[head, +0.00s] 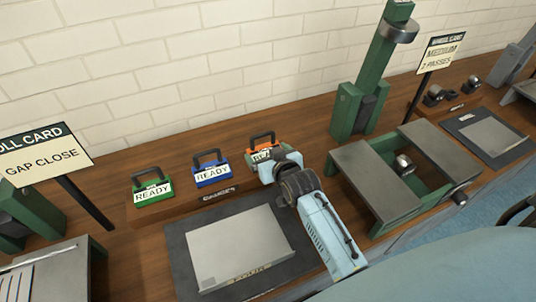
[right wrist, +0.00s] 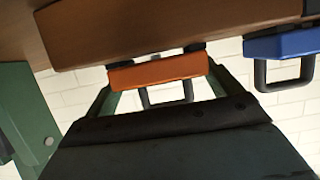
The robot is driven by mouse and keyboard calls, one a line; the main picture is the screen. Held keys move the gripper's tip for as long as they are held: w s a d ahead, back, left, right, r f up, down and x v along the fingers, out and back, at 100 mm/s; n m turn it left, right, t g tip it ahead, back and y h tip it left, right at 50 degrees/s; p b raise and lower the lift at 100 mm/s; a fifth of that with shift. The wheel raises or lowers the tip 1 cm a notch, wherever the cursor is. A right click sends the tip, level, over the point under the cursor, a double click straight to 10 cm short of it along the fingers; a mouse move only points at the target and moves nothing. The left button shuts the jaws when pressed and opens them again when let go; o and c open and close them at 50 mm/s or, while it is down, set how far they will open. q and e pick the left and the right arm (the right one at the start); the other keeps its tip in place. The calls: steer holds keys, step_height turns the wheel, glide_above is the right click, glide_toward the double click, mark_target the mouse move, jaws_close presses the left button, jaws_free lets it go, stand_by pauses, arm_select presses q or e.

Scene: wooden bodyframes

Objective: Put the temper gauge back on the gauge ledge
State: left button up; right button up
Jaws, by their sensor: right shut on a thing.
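An orange gauge (head: 262,148) with a dark handle and a white label is at the right end of the wooden gauge ledge (head: 160,212). My right gripper (head: 272,162) is shut on it from the front and hides part of it. In the right wrist view the orange gauge (right wrist: 158,71) sits between the fingers, close against the ledge (right wrist: 160,30). I cannot tell whether it rests fully on the ledge. Its label is partly covered. My left gripper is not in view.
A green gauge (head: 152,192) and a blue gauge (head: 211,171), both marked READY, stand left of the orange one. A grey plate on a dark mat (head: 185,262) lies in front. A green post (head: 372,70) and a green-and-grey bench fixture (head: 375,185) stand to the right.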

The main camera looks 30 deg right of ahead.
steer(key=o, duration=0.9)
steer(key=shift+f, duration=0.1)
steer(key=shift+c, duration=0.2)
steer(key=shift+r, duration=0.25)
steer(key=p+v, duration=0.1)
steer(key=v, duration=1.1)
steer(key=shift+p, duration=0.4)
steer(key=shift+f, duration=0.2)
